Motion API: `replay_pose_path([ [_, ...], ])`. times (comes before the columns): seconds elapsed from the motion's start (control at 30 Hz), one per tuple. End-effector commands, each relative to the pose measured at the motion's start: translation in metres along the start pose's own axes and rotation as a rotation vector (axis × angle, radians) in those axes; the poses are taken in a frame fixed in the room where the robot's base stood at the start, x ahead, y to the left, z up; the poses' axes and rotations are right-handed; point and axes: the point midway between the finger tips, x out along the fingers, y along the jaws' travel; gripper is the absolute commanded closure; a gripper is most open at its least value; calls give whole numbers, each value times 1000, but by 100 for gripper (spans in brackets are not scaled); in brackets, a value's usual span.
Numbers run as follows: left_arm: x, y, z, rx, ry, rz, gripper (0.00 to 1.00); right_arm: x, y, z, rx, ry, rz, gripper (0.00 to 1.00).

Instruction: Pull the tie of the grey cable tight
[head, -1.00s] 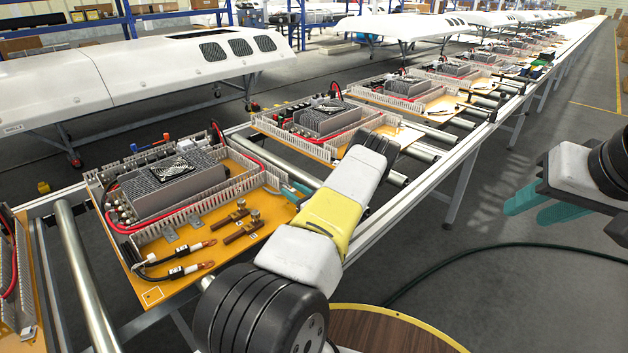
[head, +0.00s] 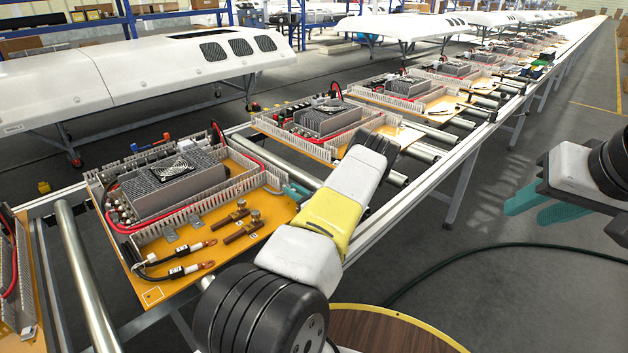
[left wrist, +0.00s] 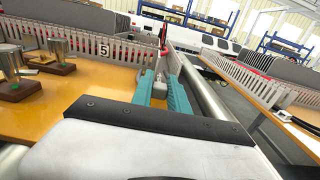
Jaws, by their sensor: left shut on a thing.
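The grey cable (head: 272,183) shows as a short pale curve at the right end of the front slotted duct on the nearest orange board. My left gripper (head: 297,190) is at that board's right edge, partly hidden behind my own arm. In the left wrist view its two teal fingers (left wrist: 161,92) stand on either side of a small grey piece (left wrist: 159,86) by the duct's end. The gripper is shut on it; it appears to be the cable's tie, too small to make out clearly. My right gripper (head: 541,206) is open and empty, away from the board at the right.
The nearest board (head: 205,240) carries a finned grey unit (head: 170,185), slotted ducts, brass terminals (head: 240,222) and black leads with copper lugs. It rests on a roller conveyor (head: 75,262) with more boards behind. A round wooden top (head: 385,330) is at the front.

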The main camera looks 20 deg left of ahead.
Motion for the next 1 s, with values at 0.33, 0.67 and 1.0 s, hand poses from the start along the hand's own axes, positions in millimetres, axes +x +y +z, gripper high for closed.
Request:
replay_pose_path([
  [0.33, 0, 0, 0, -1, 0, 0, 100, 0, 0, 0, 0, 0, 0, 64],
  [0.67, 0, 0, 0, -1, 0, -1, 100, 0, 0, 0, 0, 0, 0, 64],
  [1.0, -16, -2, 0, 0, 1, -3, 100, 0, 0, 0, 0, 0, 0, 64],
])
